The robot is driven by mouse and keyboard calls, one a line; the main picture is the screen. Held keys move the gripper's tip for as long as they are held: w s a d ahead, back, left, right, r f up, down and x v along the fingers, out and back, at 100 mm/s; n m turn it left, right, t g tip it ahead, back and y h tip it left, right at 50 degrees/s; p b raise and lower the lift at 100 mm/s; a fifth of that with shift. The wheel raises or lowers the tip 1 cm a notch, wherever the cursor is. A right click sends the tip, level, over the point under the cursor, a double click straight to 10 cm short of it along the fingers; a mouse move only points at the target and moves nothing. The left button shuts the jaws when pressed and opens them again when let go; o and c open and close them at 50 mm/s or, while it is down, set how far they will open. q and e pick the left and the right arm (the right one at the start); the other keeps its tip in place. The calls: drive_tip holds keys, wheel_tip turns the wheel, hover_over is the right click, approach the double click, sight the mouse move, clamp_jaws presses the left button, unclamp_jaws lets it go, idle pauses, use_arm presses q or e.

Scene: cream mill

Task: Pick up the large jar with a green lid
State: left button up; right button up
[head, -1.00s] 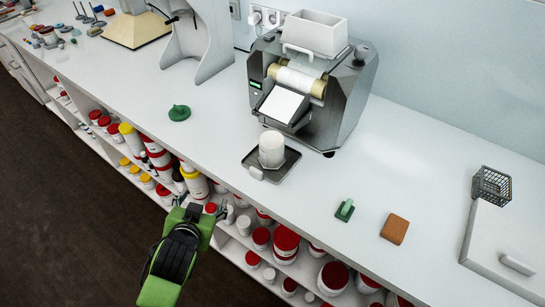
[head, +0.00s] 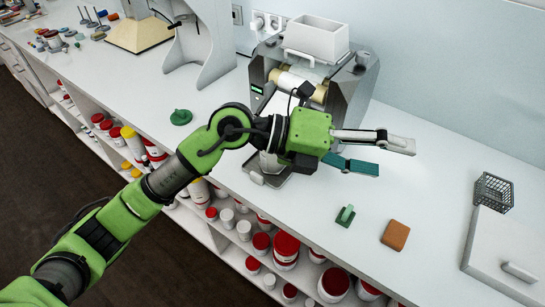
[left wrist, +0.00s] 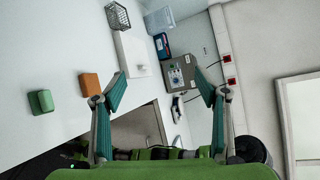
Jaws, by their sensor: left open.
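No jar wearing a green lid shows. A round green lid (head: 180,117) lies alone on the counter at the left in the head view. A white jar (head: 268,163) stands on the small tray (head: 258,180) before the mill, mostly hidden behind my left arm. My left gripper (head: 392,156) is open and empty above the counter, in front of the mill and pointing right. In the left wrist view the gripper (left wrist: 158,88) also shows open, with nothing between its fingers. My right gripper is not in view.
The mill (head: 355,95) stands against the wall. Shelves below hold jars with red (head: 286,245) and yellow lids.

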use_arm(q)
wheel_tip(320, 180, down, 5)
drive_tip(key=w+a+t+y, duration=0.1)
drive_tip(key=w+a+y, duration=0.2)
drive_tip(key=y, duration=0.1)
drive_tip(key=n+t+y, duration=0.1)
drive_tip(key=t+y, duration=0.4)
drive_tip(key=y, duration=0.5)
hover_over(272, 156)
drive_tip(key=s+a, duration=0.2)
wheel_tip(272, 156, down, 4)
drive_tip(key=p+x, duration=0.2)
drive_tip(key=x, duration=0.5)
drive_tip(key=shift+w+d+f, duration=0.15)
drive_tip(key=shift+d+f, duration=0.1)
drive_tip(key=shift+f, duration=0.05)
drive_tip(key=p+x, duration=0.3)
drive_tip(key=x, duration=0.1)
drive_tip(key=shift+f, duration=0.45)
drive_tip(key=shift+w+f, duration=0.1)
drive_tip(key=shift+f, duration=0.2)
drive_tip(key=c, duration=1.2)
